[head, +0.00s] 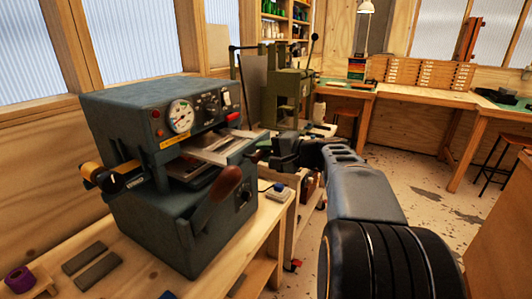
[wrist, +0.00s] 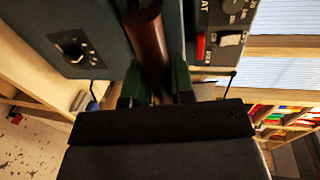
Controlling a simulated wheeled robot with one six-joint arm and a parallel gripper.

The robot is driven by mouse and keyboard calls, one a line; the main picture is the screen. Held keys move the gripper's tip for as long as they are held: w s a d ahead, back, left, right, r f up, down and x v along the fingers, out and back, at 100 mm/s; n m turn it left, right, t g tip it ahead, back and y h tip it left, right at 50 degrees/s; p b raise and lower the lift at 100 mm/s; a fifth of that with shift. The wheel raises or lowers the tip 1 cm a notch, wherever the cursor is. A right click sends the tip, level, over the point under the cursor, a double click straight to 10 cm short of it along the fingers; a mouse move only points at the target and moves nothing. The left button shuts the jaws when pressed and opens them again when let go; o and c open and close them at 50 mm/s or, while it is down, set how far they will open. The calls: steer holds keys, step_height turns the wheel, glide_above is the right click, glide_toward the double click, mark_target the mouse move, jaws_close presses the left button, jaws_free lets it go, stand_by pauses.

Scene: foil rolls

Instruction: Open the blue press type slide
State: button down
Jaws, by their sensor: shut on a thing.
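The blue press (head: 150,115) is a dark blue-grey machine on the wooden bench, with a gauge and switches on its upper front. Light metal plates (head: 205,153) show in the opening between its upper and lower bodies; how far the type slide is out, I cannot tell. A red-brown handle (head: 228,182) stands out in front of this opening. My gripper (head: 260,155) is at the right end of the handle. In the wrist view, the handle (wrist: 148,45) runs between the green fingers of my gripper (wrist: 155,88), which are shut on it. The handle's gripped end is partly hidden.
A dark knob (wrist: 75,50) is on the lower body, close beside my gripper. A red switch (wrist: 201,45) is on the upper panel. A green press (head: 287,95) stands behind. Small dark bars (head: 95,268) lie on the bench. Open floor (head: 420,200) is at the right.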

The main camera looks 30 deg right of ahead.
steer(key=shift+s+d, duration=0.1)
steer(key=shift+s, duration=0.1)
steer(key=c, duration=1)
jaws_free()
steer(key=v, duration=1.3)
steer(key=shift+s+d+r, duration=0.1)
steer(key=shift+s+d, duration=0.15)
steer(key=shift+s, duration=0.05)
